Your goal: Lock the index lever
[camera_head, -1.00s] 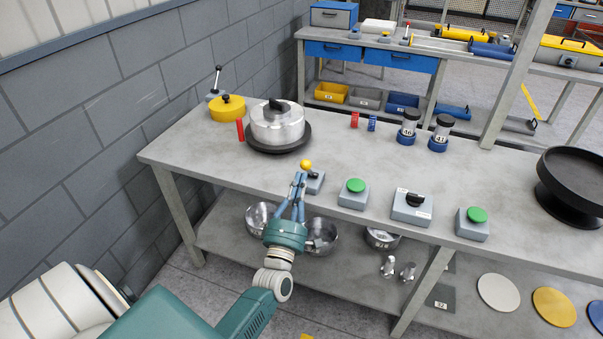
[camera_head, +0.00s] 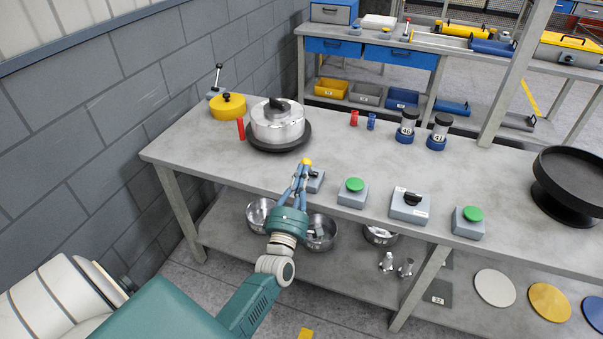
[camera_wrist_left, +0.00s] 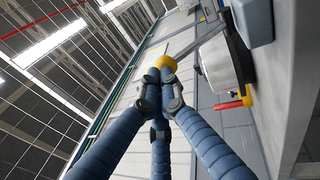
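The index lever has a yellow ball knob (camera_head: 306,161) on a thin rod, beside a small grey box (camera_head: 316,182) near the table's front edge. My left gripper (camera_head: 304,167) reaches up to the knob from the front. In the left wrist view the gripper's three blue fingers (camera_wrist_left: 162,80) come together at the yellow knob (camera_wrist_left: 165,63), and they look closed on it. The rod (camera_wrist_left: 193,42) runs from the knob to the upper right. The lever's foot is partly hidden by the fingers in the head view. My right gripper is not in view.
Right of the lever stand a green-button box (camera_head: 353,192), a black-knob switch box (camera_head: 409,206) and another green-button box (camera_head: 469,222). A metal pot (camera_head: 277,125) stands on a dark plate behind. A black round stand (camera_head: 575,190) is far right. The table's middle is clear.

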